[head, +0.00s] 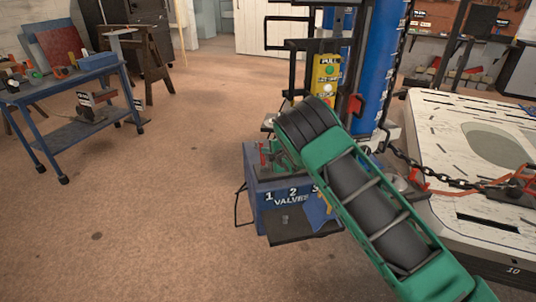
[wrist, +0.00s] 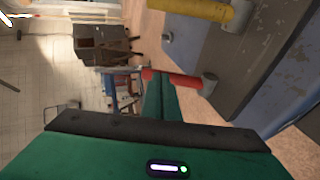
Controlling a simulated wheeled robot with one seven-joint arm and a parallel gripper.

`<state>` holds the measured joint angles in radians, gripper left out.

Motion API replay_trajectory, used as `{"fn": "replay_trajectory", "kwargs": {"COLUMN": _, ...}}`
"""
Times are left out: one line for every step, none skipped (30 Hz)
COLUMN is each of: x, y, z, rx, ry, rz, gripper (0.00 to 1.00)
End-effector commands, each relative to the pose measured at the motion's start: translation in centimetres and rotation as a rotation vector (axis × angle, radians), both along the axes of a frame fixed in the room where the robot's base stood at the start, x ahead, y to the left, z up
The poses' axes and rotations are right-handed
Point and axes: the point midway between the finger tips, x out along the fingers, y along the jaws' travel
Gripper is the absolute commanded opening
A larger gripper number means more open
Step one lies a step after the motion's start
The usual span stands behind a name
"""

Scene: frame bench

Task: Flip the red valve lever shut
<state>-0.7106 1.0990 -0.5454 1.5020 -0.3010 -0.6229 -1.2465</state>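The red valve lever (wrist: 180,80) lies nearly level across the middle of the wrist view, its right end at a grey fitting on the blue-grey valve box. In the head view a small red lever (head: 263,155) stands at the left of the blue box (head: 285,200) marked "1 2 3 VALVES". My gripper (wrist: 160,88) points at the red lever. Its two green fingers lie together with only a thin seam between them, and nothing shows held in them. The fingertips are right by the lever; I cannot tell whether they touch. My arm hides part of the box top in the head view.
A yellow lever (wrist: 192,8) juts out above the red one in the wrist view. A yellow button panel (head: 327,78) and blue column (head: 378,70) stand behind the box. A white frame bench (head: 455,150) with a chain is at right. Open floor (head: 150,200) lies left.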

Motion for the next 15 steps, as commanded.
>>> {"fn": "replay_trajectory", "kwargs": {"x": -0.1, "y": 0.0, "z": 0.3, "rx": 0.002, "ry": -0.002, "rz": 0.002, "gripper": 0.00}}
{"fn": "replay_trajectory", "kwargs": {"x": -0.3, "y": 0.0, "z": 0.5, "rx": 0.002, "ry": -0.002, "rz": 0.002, "gripper": 0.00}}
{"fn": "replay_trajectory", "kwargs": {"x": -0.6, "y": -0.2, "z": 0.7, "rx": 0.003, "ry": -0.002, "rz": 0.002, "gripper": 0.00}}
{"fn": "replay_trajectory", "kwargs": {"x": -0.8, "y": -0.3, "z": 0.9, "rx": 0.002, "ry": -0.001, "rz": 0.003, "gripper": 0.00}}
{"fn": "replay_trajectory", "kwargs": {"x": -1.1, "y": -0.4, "z": 1.0, "rx": 0.002, "ry": -0.001, "rz": 0.004, "gripper": 0.00}}
{"fn": "replay_trajectory", "kwargs": {"x": -1.5, "y": -0.7, "z": 1.3, "rx": 0.002, "ry": 0.001, "rz": 0.003, "gripper": 0.00}}
{"fn": "replay_trajectory", "kwargs": {"x": -1.8, "y": -0.9, "z": 1.6, "rx": 0.003, "ry": 0.000, "rz": 0.003, "gripper": 0.00}}
{"fn": "replay_trajectory", "kwargs": {"x": -2.2, "y": -1.1, "z": 1.9, "rx": 0.002, "ry": 0.000, "rz": 0.004, "gripper": 0.00}}
{"fn": "replay_trajectory", "kwargs": {"x": -2.7, "y": -1.6, "z": 2.3, "rx": 0.002, "ry": 0.001, "rz": 0.003, "gripper": 0.00}}
{"fn": "replay_trajectory", "kwargs": {"x": -3.2, "y": -2.0, "z": 2.6, "rx": 0.003, "ry": 0.001, "rz": 0.002, "gripper": 0.00}}
{"fn": "replay_trajectory", "kwargs": {"x": -3.6, "y": -2.3, "z": 2.8, "rx": 0.001, "ry": 0.002, "rz": 0.002, "gripper": 0.00}}
{"fn": "replay_trajectory", "kwargs": {"x": -4.3, "y": -2.6, "z": 3.2, "rx": 0.001, "ry": 0.002, "rz": 0.002, "gripper": 0.00}}
{"fn": "replay_trajectory", "kwargs": {"x": -4.8, "y": -2.8, "z": 3.4, "rx": 0.002, "ry": 0.002, "rz": 0.003, "gripper": 0.00}}
{"fn": "replay_trajectory", "kwargs": {"x": -5.3, "y": -2.9, "z": 3.7, "rx": 0.002, "ry": 0.002, "rz": 0.004, "gripper": 0.00}}
{"fn": "replay_trajectory", "kwargs": {"x": -5.9, "y": -3.1, "z": 4.1, "rx": 0.003, "ry": 0.002, "rz": 0.006, "gripper": 0.00}}
